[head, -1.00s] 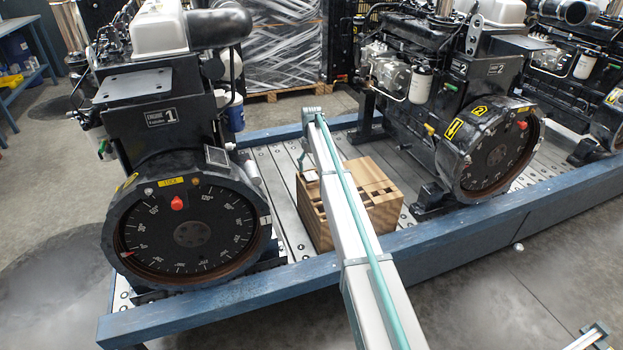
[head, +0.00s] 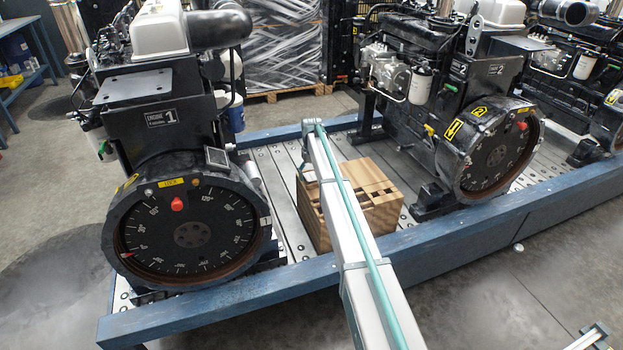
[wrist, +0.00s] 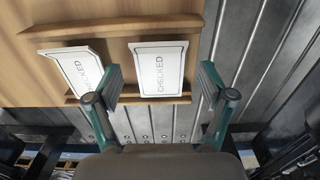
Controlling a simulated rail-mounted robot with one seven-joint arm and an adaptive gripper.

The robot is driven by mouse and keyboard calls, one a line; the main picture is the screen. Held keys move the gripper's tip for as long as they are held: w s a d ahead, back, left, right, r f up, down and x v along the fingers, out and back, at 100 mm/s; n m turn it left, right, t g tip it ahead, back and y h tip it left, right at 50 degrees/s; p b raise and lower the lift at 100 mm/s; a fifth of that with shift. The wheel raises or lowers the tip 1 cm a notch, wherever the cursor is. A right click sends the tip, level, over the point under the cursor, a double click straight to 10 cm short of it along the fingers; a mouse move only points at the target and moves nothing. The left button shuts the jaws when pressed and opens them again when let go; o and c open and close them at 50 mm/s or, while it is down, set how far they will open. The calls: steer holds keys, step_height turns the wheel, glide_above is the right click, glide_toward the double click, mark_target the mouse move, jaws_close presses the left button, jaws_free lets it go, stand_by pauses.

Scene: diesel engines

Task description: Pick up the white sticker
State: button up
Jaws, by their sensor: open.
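Two white stickers marked "CHECKED" show in the wrist view on the wooden box (wrist: 60,20). One sticker (wrist: 160,69) lies between my gripper's fingers in the picture, nearer the left finger. The other sticker (wrist: 76,70) is tilted and sits just left of the left finger, partly covered by it. My gripper (wrist: 163,84) is open and empty, its fingers on both sides of the middle sticker. I cannot tell the height between fingers and sticker.
Engine 1 (head: 150,120) with its dial stands left of the box, engine 2 (head: 455,95) to the right. A blue frame rail (head: 250,300) runs along the front. The metal slatted platform (head: 285,200) is bare beside the box.

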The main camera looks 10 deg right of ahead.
mark_target(312, 179)
stand_by(0.3)
steer(key=c, duration=0.9)
steer(key=shift+o, duration=0.2)
steer(key=shift+r+b, duration=0.1)
steer(key=shift+b, duration=0.2)
steer(key=r, duration=0.4)
steer(key=shift+s, duration=0.35)
steer(key=s+a+r, duration=0.1)
steer(key=s+r, duration=0.8)
steer(key=s, duration=0.4)
steer(key=shift+s+p, duration=0.15)
steer(key=shift+p, duration=0.25)
